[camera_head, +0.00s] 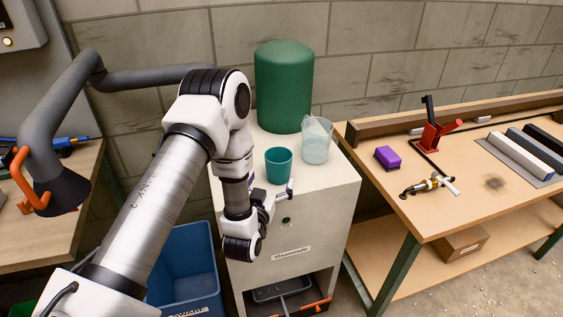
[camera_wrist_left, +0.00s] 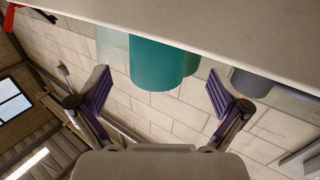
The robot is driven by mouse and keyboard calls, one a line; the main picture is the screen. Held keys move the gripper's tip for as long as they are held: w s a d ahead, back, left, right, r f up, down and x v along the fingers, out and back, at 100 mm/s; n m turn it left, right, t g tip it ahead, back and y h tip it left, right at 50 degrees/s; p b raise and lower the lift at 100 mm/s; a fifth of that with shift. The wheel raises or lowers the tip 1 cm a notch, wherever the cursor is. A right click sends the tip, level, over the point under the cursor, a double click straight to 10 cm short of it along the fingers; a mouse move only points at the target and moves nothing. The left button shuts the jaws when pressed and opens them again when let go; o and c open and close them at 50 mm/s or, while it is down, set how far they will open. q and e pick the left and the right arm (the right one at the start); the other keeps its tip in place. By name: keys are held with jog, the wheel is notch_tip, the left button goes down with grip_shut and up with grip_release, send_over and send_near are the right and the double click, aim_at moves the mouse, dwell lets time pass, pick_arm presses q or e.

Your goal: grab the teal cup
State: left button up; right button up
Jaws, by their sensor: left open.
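The teal cup (camera_head: 278,168) stands upright on the white cabinet top (camera_head: 342,172), in front of a clear pitcher (camera_head: 316,144). My left gripper (camera_head: 273,191) is at the near edge of the cabinet top, just in front of the cup. In the left wrist view the gripper (camera_wrist_left: 162,95) is open, with its purple-padded fingers spread wide. The cup (camera_wrist_left: 158,66) shows between and beyond them, nearer the left finger, and the gap is empty. That view shows the cabinet top along its upper edge. My right gripper is not in view.
A tall green tank (camera_head: 284,85) stands behind the cup, and the pitcher is close at its right. A workbench (camera_head: 432,215) on the right bears a purple block (camera_head: 387,157) and a red tool (camera_head: 437,136). A blue bin (camera_head: 187,270) is below left.

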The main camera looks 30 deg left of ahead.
aim_at(275, 171)
pick_arm(q)
jog(key=shift+w+d+r+p, duration=0.35)
jog(key=shift+w+r+p, duration=0.25)
jog(key=shift+w+r, duration=0.25)
jog(key=w, duration=0.1)
jog(key=w+a+f, duration=0.1)
jog(key=w+a+p, duration=0.1)
jog(key=shift+w+a+f, duration=0.2)
jog(key=shift+w+f, duration=0.15)
jog(key=shift+s+d+r, duration=0.1)
jog(key=shift+d+r, duration=0.05)
jog(key=shift+d, duration=0.05)
jog(key=shift+d+r, duration=0.1)
jog(key=shift+d, duration=0.05)
jog(key=c, duration=1.1)
jog(key=shift+c, duration=1.1)
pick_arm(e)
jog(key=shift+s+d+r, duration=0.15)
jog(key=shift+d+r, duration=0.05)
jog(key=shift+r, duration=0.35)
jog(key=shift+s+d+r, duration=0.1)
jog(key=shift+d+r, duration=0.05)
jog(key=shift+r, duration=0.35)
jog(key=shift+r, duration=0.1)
